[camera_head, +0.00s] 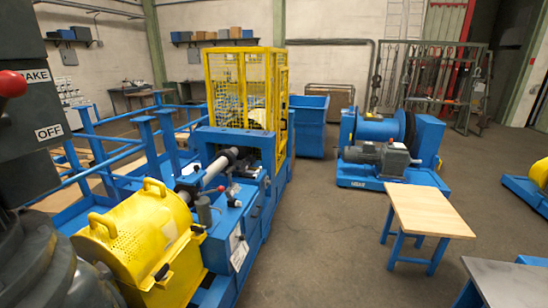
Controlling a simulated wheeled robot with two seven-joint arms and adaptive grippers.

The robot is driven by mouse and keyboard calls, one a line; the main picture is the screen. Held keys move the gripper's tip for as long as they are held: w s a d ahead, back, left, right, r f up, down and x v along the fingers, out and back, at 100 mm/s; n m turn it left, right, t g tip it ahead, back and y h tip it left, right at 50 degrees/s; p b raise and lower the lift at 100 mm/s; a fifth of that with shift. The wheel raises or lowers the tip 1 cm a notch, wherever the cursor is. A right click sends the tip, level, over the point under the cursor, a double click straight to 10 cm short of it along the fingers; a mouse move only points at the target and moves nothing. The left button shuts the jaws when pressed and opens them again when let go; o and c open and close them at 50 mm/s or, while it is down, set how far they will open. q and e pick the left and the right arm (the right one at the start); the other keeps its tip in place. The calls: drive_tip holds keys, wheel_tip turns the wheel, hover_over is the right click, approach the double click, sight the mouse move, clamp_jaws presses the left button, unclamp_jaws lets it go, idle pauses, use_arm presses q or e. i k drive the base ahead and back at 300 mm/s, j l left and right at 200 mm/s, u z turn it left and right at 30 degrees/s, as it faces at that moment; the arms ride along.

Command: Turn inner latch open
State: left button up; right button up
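A yellow perforated cover (140,232) with two raised handles sits at the front left of a blue machine (250,215). A small dark fitting (162,272) shows on the cover's front face, and another small dark piece (198,228) shows at its right edge. Either could be a latch; I cannot tell which is the inner latch or how it is turned. Neither of my grippers shows in the head view.
Dark grey equipment with a red knob (12,84) and BRAKE and OFF labels stands close at left. A yellow mesh cage (238,85) stands behind. A wooden-topped table (428,212) and a blue winch (375,130) stand right. Floor between is clear.

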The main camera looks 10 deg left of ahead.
sight(162, 275)
drive_tip(key=u, duration=1.35)
drive_tip(key=i+l+u, duration=0.35)
drive_tip(key=l, duration=0.3)
drive_tip(key=i+l+u, duration=0.2)
drive_tip(key=l, duration=0.2)
drive_tip(key=i+l+u, duration=0.15)
drive_tip(key=l, duration=0.25)
drive_tip(key=i+l+u, duration=0.2)
drive_tip(key=l, duration=0.2)
drive_tip(key=l+u, duration=0.2)
drive_tip(key=l, duration=0.2)
